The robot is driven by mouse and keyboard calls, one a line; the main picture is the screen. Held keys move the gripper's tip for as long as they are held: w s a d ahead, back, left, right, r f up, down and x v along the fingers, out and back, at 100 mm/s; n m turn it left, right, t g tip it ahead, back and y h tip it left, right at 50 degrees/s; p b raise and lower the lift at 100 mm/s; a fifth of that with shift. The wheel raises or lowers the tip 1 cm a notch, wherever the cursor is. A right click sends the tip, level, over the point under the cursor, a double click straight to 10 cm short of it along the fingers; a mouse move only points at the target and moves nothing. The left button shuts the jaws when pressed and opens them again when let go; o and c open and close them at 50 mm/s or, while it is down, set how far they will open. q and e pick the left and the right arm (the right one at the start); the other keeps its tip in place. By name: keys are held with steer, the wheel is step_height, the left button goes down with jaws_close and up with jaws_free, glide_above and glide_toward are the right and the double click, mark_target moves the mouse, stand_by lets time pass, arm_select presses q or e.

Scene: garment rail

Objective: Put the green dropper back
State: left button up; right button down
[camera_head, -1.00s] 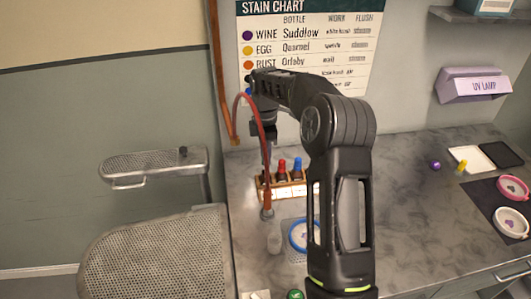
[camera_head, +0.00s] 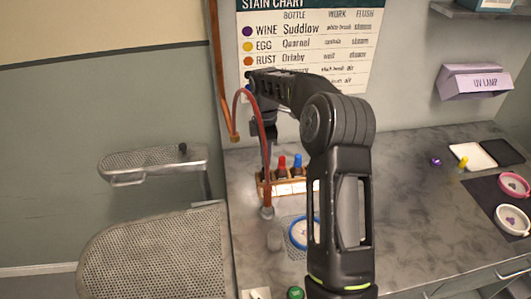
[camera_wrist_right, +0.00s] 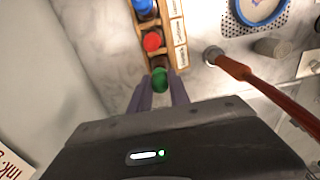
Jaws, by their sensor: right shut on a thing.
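The green dropper (camera_wrist_right: 160,79) shows its round green bulb between the two fingers of my right gripper (camera_wrist_right: 158,92) in the right wrist view. The gripper is shut on it. The bulb lines up with the end of the wooden rack (camera_wrist_right: 140,25), beside the red-topped dropper (camera_wrist_right: 152,41) and the blue-topped one (camera_wrist_right: 143,6). The dropper's lower part is hidden, so I cannot tell how deep it sits. In the head view the rack (camera_head: 285,188) stands on the counter, and my right wrist hides the green dropper. My left gripper is out of view.
A red hose with a metal nozzle (camera_head: 267,212) hangs close in front of the rack. A blue-rimmed dish (camera_head: 299,236) and a green-topped item (camera_head: 295,293) are nearer. A perforated metal board (camera_head: 160,255) is at left. The counter right of my arm is mostly clear.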

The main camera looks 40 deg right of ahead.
steer(key=shift+f, duration=0.55)
steer(key=shift+b, duration=0.3)
steer(key=shift+f, duration=0.55)
steer(key=c, duration=1.1)
jaws_free()
steer(key=shift+c, duration=0.2)
